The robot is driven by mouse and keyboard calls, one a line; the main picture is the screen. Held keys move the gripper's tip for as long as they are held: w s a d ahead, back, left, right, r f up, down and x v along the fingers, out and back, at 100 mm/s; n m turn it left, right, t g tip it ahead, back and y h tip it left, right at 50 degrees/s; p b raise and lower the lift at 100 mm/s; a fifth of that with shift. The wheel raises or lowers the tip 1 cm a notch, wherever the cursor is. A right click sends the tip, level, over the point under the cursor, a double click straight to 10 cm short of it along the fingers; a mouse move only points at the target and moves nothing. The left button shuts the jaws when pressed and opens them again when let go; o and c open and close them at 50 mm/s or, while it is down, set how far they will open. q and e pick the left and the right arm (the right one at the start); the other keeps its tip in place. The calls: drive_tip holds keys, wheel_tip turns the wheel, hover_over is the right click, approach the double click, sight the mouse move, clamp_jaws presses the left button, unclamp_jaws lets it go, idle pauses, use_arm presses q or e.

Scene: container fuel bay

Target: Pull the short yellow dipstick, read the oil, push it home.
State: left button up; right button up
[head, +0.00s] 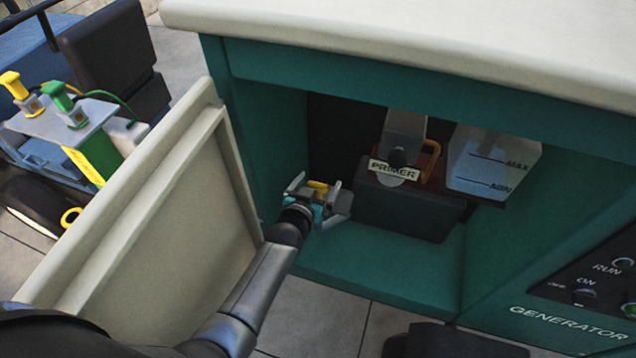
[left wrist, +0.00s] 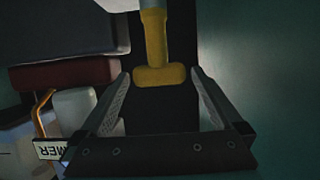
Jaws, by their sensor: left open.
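The short yellow dipstick (head: 318,186) shows in the head view inside the generator's open bay, at my left gripper. In the left wrist view its yellow T-shaped handle (left wrist: 160,74) sits at the top of a grey tube (left wrist: 153,5). My left gripper (head: 319,194) is open, with one finger on each side of the handle. In the left wrist view the fingers (left wrist: 162,88) stand apart from the handle, with gaps showing. The rod is hidden. My right gripper is not in view.
The cream door (head: 170,220) stands open left of my arm. A PRIMER label (head: 394,171), an orange loop handle (head: 432,160) and a MAX/MIN tank (head: 490,165) are right of the gripper. A cart with yellow and green handles (head: 95,150) stands outside at left.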

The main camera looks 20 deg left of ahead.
use_arm(q)
drive_tip(key=shift+s+r+p, duration=0.15)
drive_tip(key=shift+s+p, duration=0.15)
drive_tip(key=shift+s, duration=0.2)
drive_tip(key=p+v, duration=0.4)
drive_tip(key=v, duration=1)
drive_tip(key=shift+s, duration=0.15)
